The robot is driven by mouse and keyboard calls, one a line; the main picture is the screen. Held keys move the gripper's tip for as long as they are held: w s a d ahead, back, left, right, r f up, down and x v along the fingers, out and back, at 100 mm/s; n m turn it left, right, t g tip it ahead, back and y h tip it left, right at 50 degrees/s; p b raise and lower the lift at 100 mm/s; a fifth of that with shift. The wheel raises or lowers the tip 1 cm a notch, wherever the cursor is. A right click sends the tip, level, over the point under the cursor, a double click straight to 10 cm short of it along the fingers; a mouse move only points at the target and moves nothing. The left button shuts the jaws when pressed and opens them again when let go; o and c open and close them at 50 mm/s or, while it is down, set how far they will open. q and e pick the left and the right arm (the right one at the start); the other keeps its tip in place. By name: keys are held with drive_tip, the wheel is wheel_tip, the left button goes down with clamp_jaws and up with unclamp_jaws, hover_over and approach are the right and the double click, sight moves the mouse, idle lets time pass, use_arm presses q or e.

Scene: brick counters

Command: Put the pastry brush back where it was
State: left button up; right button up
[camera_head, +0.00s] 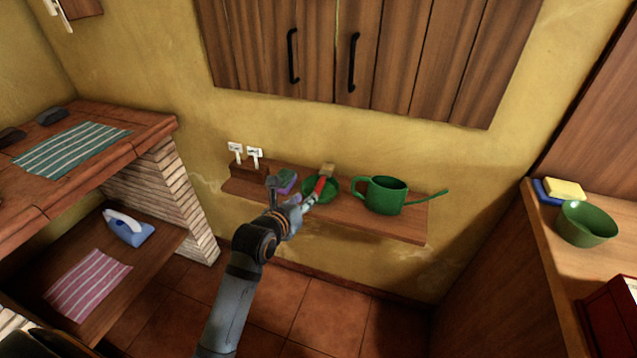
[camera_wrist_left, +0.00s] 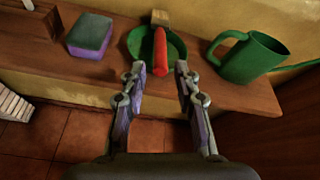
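The pastry brush has a red handle (camera_head: 320,186) and a tan head (camera_head: 328,169). It lies across a small green bowl (camera_head: 333,191) on the wall shelf (camera_head: 385,222), its head towards the wall. In the left wrist view the red handle (camera_wrist_left: 160,55) points at my gripper, with the tan head (camera_wrist_left: 160,18) beyond the green bowl (camera_wrist_left: 175,48). My left gripper (camera_wrist_left: 160,75) is open, its two fingers apart on either side of the handle's near end, with gaps at both sides. In the head view the left gripper (camera_head: 306,203) is at the shelf's front edge. My right gripper is not in view.
A green watering can (camera_head: 385,196) stands right of the bowl. A purple and green sponge (camera_head: 287,180) lies to its left. Wooden cabinet doors (camera_head: 350,60) hang above. Counters flank the shelf left and right.

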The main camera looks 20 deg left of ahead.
sight(316, 189)
use_arm(q)
drive_tip(key=x, duration=0.4)
drive_tip(key=shift+w+f, duration=0.2)
drive_tip(key=shift+w, duration=0.05)
drive_tip(key=shift+w+f, duration=0.1)
drive_tip(key=shift+w, duration=0.15)
drive_tip(key=b+x, duration=0.1)
drive_tip(key=x, duration=0.3)
drive_tip(key=shift+w+d+f, duration=0.1)
drive_tip(key=shift+w+f, duration=0.1)
drive_tip(key=shift+w, duration=0.3)
clamp_jaws()
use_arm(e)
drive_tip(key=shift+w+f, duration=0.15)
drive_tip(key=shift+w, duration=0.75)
